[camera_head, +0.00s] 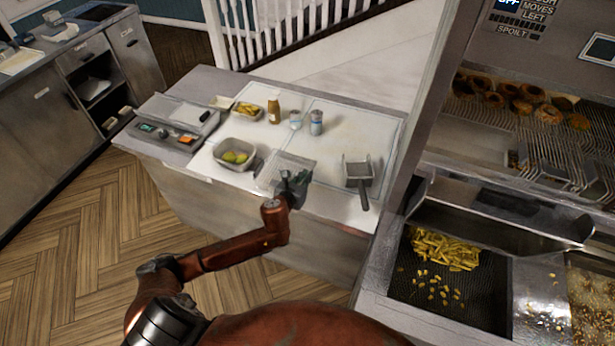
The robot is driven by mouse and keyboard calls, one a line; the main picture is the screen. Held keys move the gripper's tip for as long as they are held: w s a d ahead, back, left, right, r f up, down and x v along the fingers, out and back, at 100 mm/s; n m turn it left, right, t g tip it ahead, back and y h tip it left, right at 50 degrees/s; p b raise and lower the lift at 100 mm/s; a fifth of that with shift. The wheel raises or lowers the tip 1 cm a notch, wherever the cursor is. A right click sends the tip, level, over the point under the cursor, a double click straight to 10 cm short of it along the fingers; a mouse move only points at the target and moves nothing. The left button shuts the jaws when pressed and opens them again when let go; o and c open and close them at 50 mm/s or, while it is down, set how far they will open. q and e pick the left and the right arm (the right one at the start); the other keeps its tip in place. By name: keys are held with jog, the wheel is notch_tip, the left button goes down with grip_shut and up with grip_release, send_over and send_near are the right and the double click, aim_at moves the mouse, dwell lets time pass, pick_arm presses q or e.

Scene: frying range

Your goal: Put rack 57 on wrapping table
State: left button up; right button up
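The counter with white boards (345,118), which looks like the wrapping table, stands in the middle of the view. A flat grey rack-like piece (290,162) shows at its front edge, just beyond my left gripper. No number is readable on it, so I cannot tell whether it is rack 57. My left gripper (296,184) is at this piece's near side and overlaps it in the picture. Its fingers are small and dark; I cannot tell whether they are open or shut on it. I cannot tell whether the piece rests on the counter. My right gripper is not in view.
A tub of green-yellow items (234,155), a brown bottle (274,110), two cans (316,122) and a metal scoop (358,172) stand on the counter. A fryer station with chips (443,250) is at the right. The back right boards are mostly clear.

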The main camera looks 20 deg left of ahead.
pick_arm(q)
jog(key=o, duration=0.4)
jog(key=v, duration=1.2)
jog(key=shift+p, duration=0.3)
